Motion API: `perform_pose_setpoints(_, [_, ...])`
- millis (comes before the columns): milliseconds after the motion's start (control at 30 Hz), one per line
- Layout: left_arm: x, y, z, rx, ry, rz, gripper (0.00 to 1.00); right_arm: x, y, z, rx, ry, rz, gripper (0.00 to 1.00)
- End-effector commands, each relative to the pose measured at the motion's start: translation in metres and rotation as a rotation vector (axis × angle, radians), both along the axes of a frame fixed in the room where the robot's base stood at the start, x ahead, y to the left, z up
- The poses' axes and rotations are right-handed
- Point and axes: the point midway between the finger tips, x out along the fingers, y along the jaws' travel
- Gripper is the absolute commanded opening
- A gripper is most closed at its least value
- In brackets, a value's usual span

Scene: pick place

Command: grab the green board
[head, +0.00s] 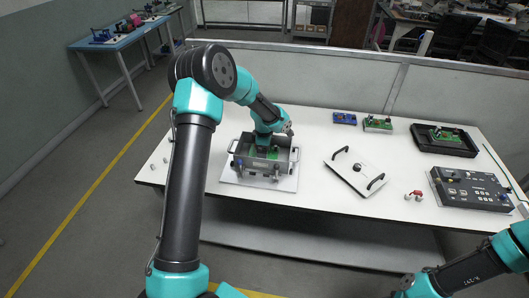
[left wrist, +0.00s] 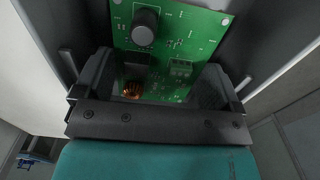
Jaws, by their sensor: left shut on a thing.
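The green board (left wrist: 190,50) fills the middle of the left wrist view, with a dark round knob-like part, a copper coil and a green terminal block on it. My left gripper (left wrist: 165,90) is shut on the board, a finger at each side of it. In the head view my left gripper (head: 268,146) reaches down into a grey metal box (head: 250,166), and a bit of the green board (head: 272,154) shows inside the box. Whether the board touches the box floor is hidden. My right arm shows at the lower right, but its gripper is not clearly visible.
The box stands on a white plate (head: 228,177). To its right lie a lid with two black handles (head: 352,176), a small red-and-white part (head: 415,195), a black control panel (head: 470,190), a black tray (head: 460,150) and small blue (head: 344,118) and green (head: 377,124) boards.

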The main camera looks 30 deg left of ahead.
Motion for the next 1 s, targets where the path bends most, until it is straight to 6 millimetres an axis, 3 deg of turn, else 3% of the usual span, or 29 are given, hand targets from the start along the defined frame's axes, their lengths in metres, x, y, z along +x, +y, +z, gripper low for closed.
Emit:
perform_pose_setpoints(433, [0.001, 0.0, 0.075, 0.001, -0.003, -0.001, 0.65, 0.0, 0.0, 0.0, 0.0, 0.0, 0.0, 0.43])
perform_pose_setpoints(1000, [0.0, 0.0, 0.083, 0.0, -0.001, -0.002, 0.65, 0.0, 0.0, 0.0, 0.0, 0.0, 0.0, 0.43])
